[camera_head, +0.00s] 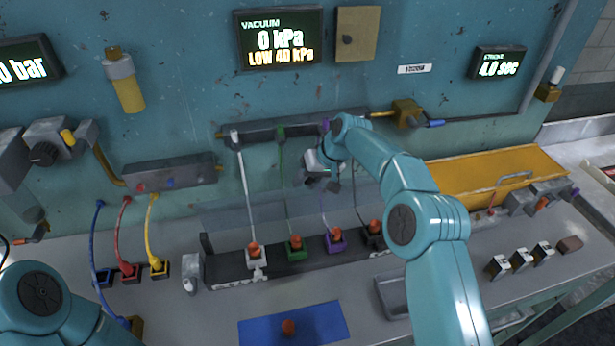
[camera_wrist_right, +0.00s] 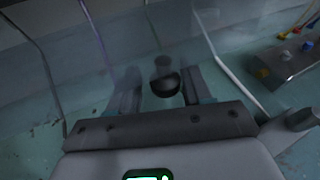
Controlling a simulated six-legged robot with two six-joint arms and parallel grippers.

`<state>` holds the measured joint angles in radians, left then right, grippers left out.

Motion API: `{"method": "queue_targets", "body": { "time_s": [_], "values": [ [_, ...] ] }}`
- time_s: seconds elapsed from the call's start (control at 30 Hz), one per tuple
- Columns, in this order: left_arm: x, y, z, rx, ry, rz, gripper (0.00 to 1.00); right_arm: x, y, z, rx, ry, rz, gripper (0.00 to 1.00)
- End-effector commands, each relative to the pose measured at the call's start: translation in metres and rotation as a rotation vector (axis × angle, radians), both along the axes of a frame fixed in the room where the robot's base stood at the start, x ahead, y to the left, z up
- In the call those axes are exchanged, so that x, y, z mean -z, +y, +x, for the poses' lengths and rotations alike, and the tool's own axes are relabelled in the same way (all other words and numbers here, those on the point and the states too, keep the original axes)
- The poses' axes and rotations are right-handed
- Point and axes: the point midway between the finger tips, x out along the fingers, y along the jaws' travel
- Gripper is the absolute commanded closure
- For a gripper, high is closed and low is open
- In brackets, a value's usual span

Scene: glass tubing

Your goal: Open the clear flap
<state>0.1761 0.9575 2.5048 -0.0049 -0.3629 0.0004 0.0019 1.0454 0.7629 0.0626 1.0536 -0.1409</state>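The clear flap (camera_head: 225,218) is a see-through panel in front of the coloured tubes in the head view; its edges are faint. It looks down across the tubes, but its exact tilt is hard to tell. My right gripper (camera_head: 323,182) is at the panel's upper right part, in front of the tubes. In the right wrist view its two fingers (camera_wrist_right: 160,88) are apart, with a dark round knob (camera_wrist_right: 165,86) between them; a gap shows on both sides. Whether the knob belongs to the flap cannot be told. My left arm shows at bottom left, its gripper out of view.
Several coloured sockets with orange tops stand on a dark rail (camera_head: 220,270) below the flap. A blue mat (camera_head: 262,330) lies at the front. A yellow tray (camera_head: 480,175) and small blocks (camera_head: 520,259) are at right. A vacuum display (camera_head: 279,38) reads 0 kPa.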

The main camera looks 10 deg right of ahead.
Motion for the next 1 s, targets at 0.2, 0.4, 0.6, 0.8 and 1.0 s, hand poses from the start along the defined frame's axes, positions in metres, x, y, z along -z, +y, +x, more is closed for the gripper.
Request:
{"method": "queue_targets", "body": {
  "time_s": [0.2, 0.4, 0.6, 0.8, 1.0],
  "values": [
    [0.0, 0.0, 0.0, 0.0, 0.0, 0.0, 1.0, -0.004, 0.001, 0.002, 0.002, -0.01, 0.003, 0.51],
    [0.005, 0.0, 0.0, 0.0, 0.0, 0.0, 1.0, -0.017, -0.005, -0.001, 0.003, -0.016, 0.003, 0.51],
    [0.017, 0.0, 0.0, 0.0, 0.0, 0.0, 1.0, -0.059, -0.024, -0.015, 0.005, -0.018, 0.004, 0.51],
    [0.018, 0.0, 0.0, 0.0, 0.0, 0.0, 1.0, -0.106, -0.045, -0.031, 0.004, -0.013, 0.004, 0.51],
    [0.014, 0.0, 0.0, 0.0, 0.0, 0.0, 1.0, -0.137, -0.059, -0.041, 0.003, -0.008, 0.003, 0.51]
  ]
}}
